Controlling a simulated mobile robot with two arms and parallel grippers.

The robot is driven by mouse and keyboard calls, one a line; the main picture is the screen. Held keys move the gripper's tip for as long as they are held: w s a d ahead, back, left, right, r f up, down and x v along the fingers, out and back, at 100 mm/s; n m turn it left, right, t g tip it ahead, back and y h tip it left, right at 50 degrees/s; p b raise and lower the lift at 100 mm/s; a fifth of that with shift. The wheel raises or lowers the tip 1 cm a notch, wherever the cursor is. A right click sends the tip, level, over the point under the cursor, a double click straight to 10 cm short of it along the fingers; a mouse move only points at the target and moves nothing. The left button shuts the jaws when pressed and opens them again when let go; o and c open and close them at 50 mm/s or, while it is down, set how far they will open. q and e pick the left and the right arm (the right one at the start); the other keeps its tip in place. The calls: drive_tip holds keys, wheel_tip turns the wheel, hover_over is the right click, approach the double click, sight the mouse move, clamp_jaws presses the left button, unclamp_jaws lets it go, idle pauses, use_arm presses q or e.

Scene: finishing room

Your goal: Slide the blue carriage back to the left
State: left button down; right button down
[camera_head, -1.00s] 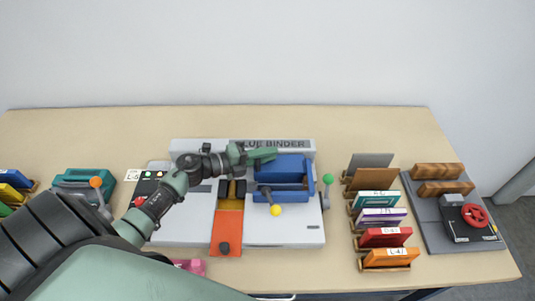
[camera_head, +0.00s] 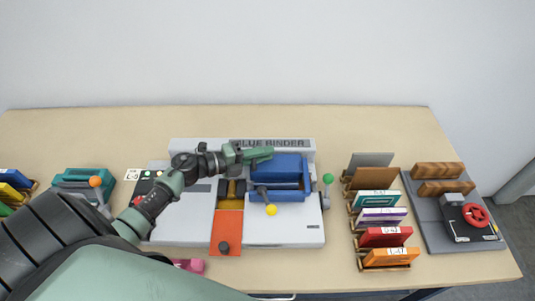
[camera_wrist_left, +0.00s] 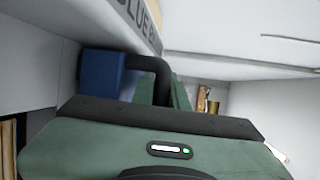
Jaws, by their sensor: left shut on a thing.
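The blue carriage (camera_head: 292,165) sits on the right part of the grey glue binder (camera_head: 283,233), and its blue side shows in the left wrist view (camera_wrist_left: 100,75). A black curved handle (camera_wrist_left: 155,66) comes off the carriage. My left gripper (camera_head: 257,154) is at the carriage's upper left side. In the left wrist view its green fingers (camera_wrist_left: 168,92) are shut on the black handle, though the grip itself is partly hidden. A lever with a yellow knob (camera_head: 271,210) stands at the carriage's front. My right gripper is not in view.
An orange plate (camera_head: 228,225) lies left of the carriage at the binder's front. A green-knobbed lever (camera_head: 327,179) stands at the binder's right end. Racked books (camera_head: 386,236) and a red-wheeled press (camera_head: 475,215) are to the right. My left forearm crosses the binder's left side.

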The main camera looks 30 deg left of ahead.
use_arm(q)
drive_tip(key=s+a+b, duration=0.1)
drive_tip(key=s+a, duration=0.2)
drive_tip(key=a, duration=0.3)
drive_tip(key=s+a+b, duration=0.2)
drive_tip(key=s+a, duration=0.2)
drive_tip(key=a, duration=0.1)
drive_tip(key=s+a+b, duration=0.2)
drive_tip(key=s+a, duration=0.1)
drive_tip(key=a, duration=0.3)
drive_tip(key=shift+s+a+f, duration=0.1)
drive_tip(key=shift+s+a, duration=0.7)
drive_tip(key=shift+a, duration=0.25)
drive_tip(key=c, duration=1.7)
unclamp_jaws()
drive_tip(key=b+v, duration=0.2)
drive_tip(key=v, duration=0.4)
drive_tip(key=shift+s+a, duration=0.25)
drive_tip(key=shift+s, duration=0.05)
drive_tip(key=shift+s+a+r, duration=0.25)
drive_tip(key=shift+s+r, duration=0.05)
drive_tip(key=shift+s, duration=0.1)
drive_tip(key=shift+o, duration=0.4)
